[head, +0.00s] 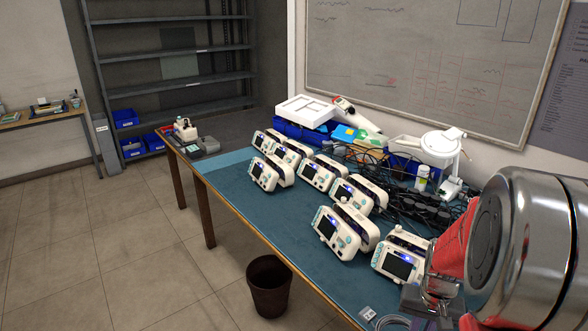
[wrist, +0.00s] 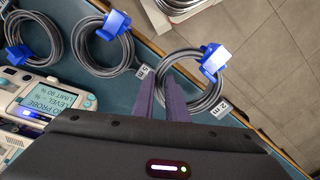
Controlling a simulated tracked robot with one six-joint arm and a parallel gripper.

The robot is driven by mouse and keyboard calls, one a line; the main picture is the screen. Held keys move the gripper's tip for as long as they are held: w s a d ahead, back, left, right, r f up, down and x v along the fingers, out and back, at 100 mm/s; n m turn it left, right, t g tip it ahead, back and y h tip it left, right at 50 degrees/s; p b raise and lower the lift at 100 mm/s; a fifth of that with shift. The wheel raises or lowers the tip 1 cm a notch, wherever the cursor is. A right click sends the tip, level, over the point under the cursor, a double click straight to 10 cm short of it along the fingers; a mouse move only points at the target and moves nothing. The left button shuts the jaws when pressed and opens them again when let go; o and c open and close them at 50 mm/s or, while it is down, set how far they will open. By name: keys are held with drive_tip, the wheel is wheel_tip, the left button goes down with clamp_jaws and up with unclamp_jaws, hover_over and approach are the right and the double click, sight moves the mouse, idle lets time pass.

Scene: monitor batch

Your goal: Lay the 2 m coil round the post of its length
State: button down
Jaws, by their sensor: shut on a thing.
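In the wrist view, a grey cable coil (wrist: 214,93) with a blue clip carries a white tag that reads 2 m. My gripper (wrist: 162,77) has its two purple fingers closed on the left side of this coil. The coil overlaps the table's edge in this view; I cannot tell whether it is lifted clear. Two similar coils, a middle one (wrist: 82,50) and a left one (wrist: 55,42), lie on the table beside it. The middle one's tag (wrist: 143,71) is hard to read. No post can be made out in either view.
White monitors (head: 345,232) stand in rows on the blue-topped table (head: 240,200); one monitor (wrist: 60,98) is close to my gripper's left. A coil (head: 394,322) shows at the bottom of the head view. Black cables (head: 420,208) lie behind the monitors. A brown bin (head: 270,290) stands on the floor.

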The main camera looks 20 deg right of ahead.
drive_tip(key=w+a+f+n, duration=0.3)
drive_tip(key=w+a+f, duration=0.2)
drive_tip(key=w+a, duration=0.4)
drive_tip(key=w+a+f+n, duration=0.4)
drive_tip(key=w+a, duration=0.6)
drive_tip(key=a, duration=0.6)
wheel_tip(320, 180, down, 2)
drive_tip(key=shift+a+f, duration=0.15)
drive_tip(key=shift+a, duration=0.1)
